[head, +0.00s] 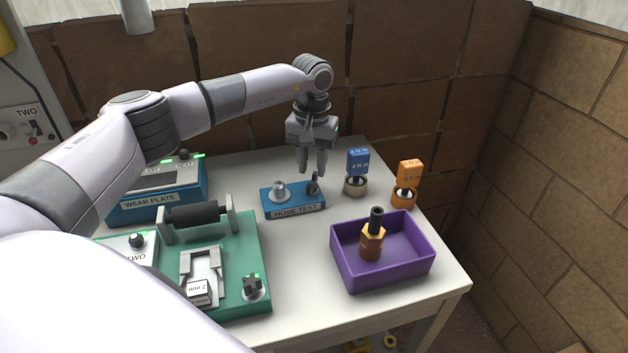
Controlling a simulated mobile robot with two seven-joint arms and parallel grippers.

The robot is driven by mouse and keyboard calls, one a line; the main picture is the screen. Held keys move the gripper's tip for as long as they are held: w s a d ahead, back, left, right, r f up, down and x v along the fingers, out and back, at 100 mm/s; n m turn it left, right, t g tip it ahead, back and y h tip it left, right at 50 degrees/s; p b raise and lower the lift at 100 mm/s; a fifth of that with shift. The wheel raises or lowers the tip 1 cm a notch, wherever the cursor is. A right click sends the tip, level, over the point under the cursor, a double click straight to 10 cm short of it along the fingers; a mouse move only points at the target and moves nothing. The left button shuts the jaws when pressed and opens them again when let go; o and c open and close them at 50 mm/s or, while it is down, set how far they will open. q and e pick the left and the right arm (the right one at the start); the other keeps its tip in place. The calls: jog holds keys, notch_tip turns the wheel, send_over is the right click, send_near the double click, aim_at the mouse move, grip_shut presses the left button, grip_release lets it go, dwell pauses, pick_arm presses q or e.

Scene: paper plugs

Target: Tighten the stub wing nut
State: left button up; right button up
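The blue block labelled HOSE TEST (295,211) lies on the table. A silver round fitting (279,189) stands on its left part. A small dark upright piece, which looks like the wing nut (314,187), stands at its right end. My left gripper (312,174) points down just above this piece, with its two fingers apart and nothing clearly held between them. I cannot tell whether the fingertips touch the piece. My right gripper is not in view.
A blue 4 Nm tool (357,162) and an orange tool (410,173) stand in round holders to the right. A purple tray (384,274) holds a brass fitting (372,245). A green fixture (244,232) and the WEAR PLATE box (150,206) are left. Brown walls close the back and right.

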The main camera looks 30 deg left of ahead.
aim_at(313, 178)
pick_arm(q)
jog(key=shift+f+b, duration=0.85)
jog(key=shift+f, duration=0.7)
grip_shut()
jog(key=shift+m, duration=0.8)
jog(key=m, duration=0.2)
jog(key=shift+m+b, duration=0.3)
jog(key=shift+m, duration=0.1)
grip_release()
